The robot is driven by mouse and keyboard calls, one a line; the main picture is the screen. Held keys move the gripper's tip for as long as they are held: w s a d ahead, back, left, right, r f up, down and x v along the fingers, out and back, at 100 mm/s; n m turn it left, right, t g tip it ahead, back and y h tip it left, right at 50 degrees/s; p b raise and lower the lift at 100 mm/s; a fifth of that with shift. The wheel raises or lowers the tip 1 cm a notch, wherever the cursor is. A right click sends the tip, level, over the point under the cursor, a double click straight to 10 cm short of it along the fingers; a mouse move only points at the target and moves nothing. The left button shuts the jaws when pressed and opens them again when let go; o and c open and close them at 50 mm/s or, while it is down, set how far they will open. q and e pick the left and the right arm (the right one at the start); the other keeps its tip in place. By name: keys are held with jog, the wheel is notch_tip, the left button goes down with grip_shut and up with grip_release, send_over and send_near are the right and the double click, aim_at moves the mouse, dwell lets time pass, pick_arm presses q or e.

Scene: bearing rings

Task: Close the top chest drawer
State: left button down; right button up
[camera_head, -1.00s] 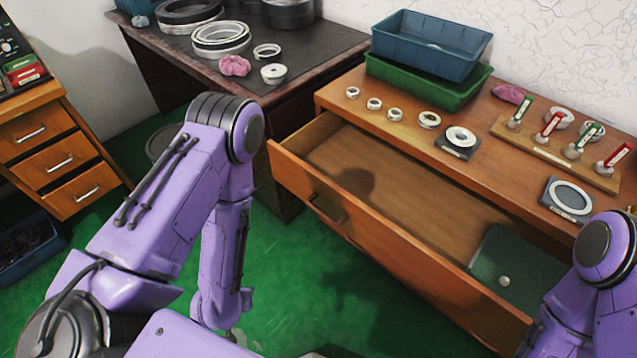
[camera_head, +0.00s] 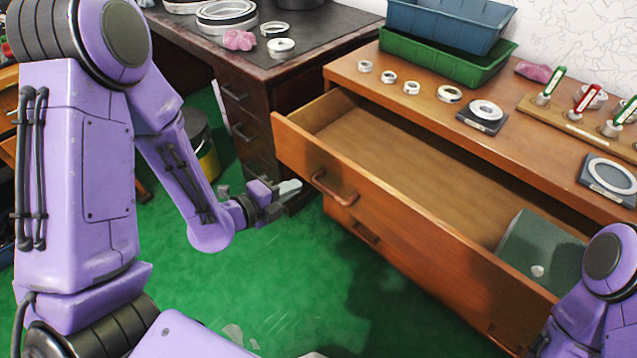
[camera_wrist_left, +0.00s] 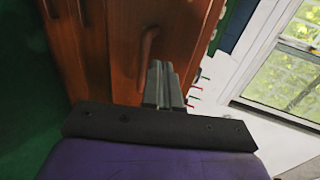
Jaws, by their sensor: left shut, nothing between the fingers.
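The top chest drawer (camera_head: 400,215) of the wooden chest (camera_head: 440,100) is pulled well out in the head view. Its front panel carries a copper-coloured handle (camera_head: 333,190) near the left end. My left gripper (camera_head: 290,187) is shut and empty, in front of the drawer's left part and apart from it, a little left of the handle. In the left wrist view the shut fingers (camera_wrist_left: 163,85) point toward the wooden front, with a handle (camera_wrist_left: 148,45) just beyond them. My right arm shows at the lower right edge; its gripper is out of view.
A green sheet or box (camera_head: 540,250) with a small pale ball lies in the drawer's right end. Bearing rings (camera_head: 449,94), a green bin (camera_head: 450,60) and a blue bin (camera_head: 450,25) stand on the chest top. A dark desk (camera_head: 250,75) stands at left. Green floor is clear in front.

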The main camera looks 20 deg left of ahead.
aim_at(328, 168)
pick_arm(q)
jog(key=x, duration=0.2)
jog(key=p+x, duration=0.1)
jog(key=x, duration=0.2)
jog(key=p+x, duration=0.1)
jog(key=x, duration=0.2)
jog(key=shift+w+r, duration=0.1)
jog(key=shift+r, duration=0.3)
jog(key=shift+w+d+f, duration=0.1)
jog(key=shift+w+d, duration=0.15)
jog(key=shift+w, duration=0.35)
pick_arm(e)
jog(key=shift+r, duration=0.15)
